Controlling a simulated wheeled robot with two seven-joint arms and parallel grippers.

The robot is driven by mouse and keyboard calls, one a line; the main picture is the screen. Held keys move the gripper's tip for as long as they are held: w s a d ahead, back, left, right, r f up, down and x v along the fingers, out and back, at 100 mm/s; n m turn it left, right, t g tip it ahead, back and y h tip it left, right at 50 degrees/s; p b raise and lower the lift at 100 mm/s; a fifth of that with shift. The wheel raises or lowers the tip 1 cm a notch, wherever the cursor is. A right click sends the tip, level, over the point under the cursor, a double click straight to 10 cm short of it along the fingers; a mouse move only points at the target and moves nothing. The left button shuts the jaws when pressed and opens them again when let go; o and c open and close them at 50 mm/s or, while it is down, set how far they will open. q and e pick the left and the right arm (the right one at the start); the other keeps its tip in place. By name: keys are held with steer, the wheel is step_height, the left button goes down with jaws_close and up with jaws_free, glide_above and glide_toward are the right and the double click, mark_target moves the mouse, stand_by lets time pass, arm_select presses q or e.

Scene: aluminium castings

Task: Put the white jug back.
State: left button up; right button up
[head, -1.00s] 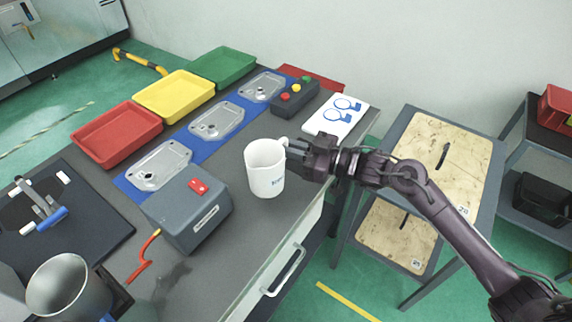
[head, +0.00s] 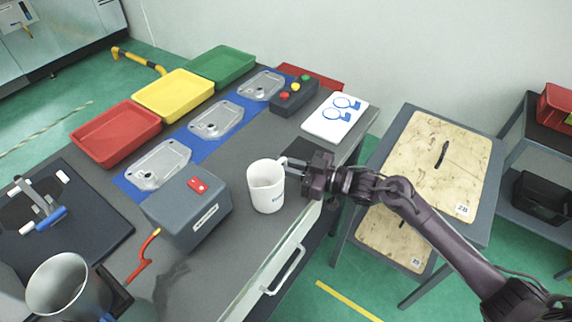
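The white jug (head: 266,190) stands upright near the right edge of the grey bench in the head view, with small lettering on its front. Its handle points right, toward my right gripper (head: 291,166). The fingers of my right gripper are closed on the handle. I cannot tell whether the jug's base touches the bench or is slightly above it. My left gripper is not in view.
A grey box with a red switch (head: 188,210) stands left of the jug. A dark flat patch (head: 304,150) lies behind the gripper, near a white board (head: 336,117) and a button box (head: 293,97). A metal cup (head: 68,290) stands at lower left.

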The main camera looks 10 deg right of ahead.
steer(key=o, duration=0.3)
steer(key=shift+r, duration=0.15)
steer(key=b+v, duration=0.1)
steer(key=v, duration=1.1)
